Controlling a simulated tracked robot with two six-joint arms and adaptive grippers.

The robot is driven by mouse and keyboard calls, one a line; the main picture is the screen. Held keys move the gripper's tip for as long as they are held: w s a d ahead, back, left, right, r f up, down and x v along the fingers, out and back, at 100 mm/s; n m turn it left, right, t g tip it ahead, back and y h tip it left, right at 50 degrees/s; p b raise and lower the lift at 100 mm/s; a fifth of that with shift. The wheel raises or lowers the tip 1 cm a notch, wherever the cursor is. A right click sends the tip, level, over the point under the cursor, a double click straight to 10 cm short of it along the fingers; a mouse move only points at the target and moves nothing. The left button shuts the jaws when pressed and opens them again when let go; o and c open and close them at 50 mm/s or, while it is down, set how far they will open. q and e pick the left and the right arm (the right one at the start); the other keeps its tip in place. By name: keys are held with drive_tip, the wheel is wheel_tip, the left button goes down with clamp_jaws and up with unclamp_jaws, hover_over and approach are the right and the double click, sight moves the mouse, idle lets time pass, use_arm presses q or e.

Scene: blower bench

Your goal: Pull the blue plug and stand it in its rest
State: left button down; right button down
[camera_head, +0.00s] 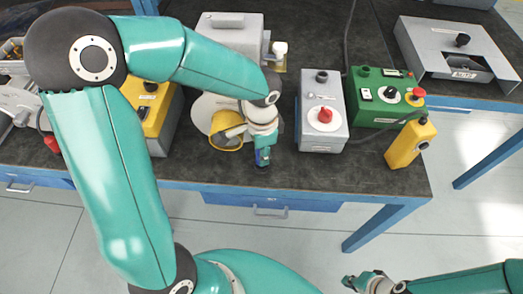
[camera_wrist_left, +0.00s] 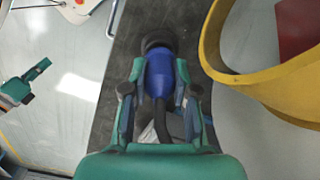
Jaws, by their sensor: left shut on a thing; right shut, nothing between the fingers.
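The blue plug (camera_wrist_left: 160,75) is between the fingers of my left gripper (camera_wrist_left: 158,92) in the left wrist view, with a dark cable running back from it. A black round piece (camera_wrist_left: 158,39) is at the plug's far end; I cannot tell whether it is part of the plug or a holder. In the head view my left gripper (camera_head: 263,156) is shut near the bench's front edge, and the plug is mostly hidden there. My right gripper (camera_head: 362,283) is off the bench at lower right, shut and empty. I cannot make out the rest for certain.
A yellow ring (camera_head: 227,130) lies just left of my left gripper. The front strip of dark bench top (camera_head: 330,175) is clear.

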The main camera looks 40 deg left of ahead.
use_arm(q)
drive_tip(key=shift+f+b, duration=0.6)
drive_tip(key=shift+f, duration=0.15)
drive_tip(key=c, duration=0.8)
unclamp_jaws()
wheel_tip(320, 180, up, 12)
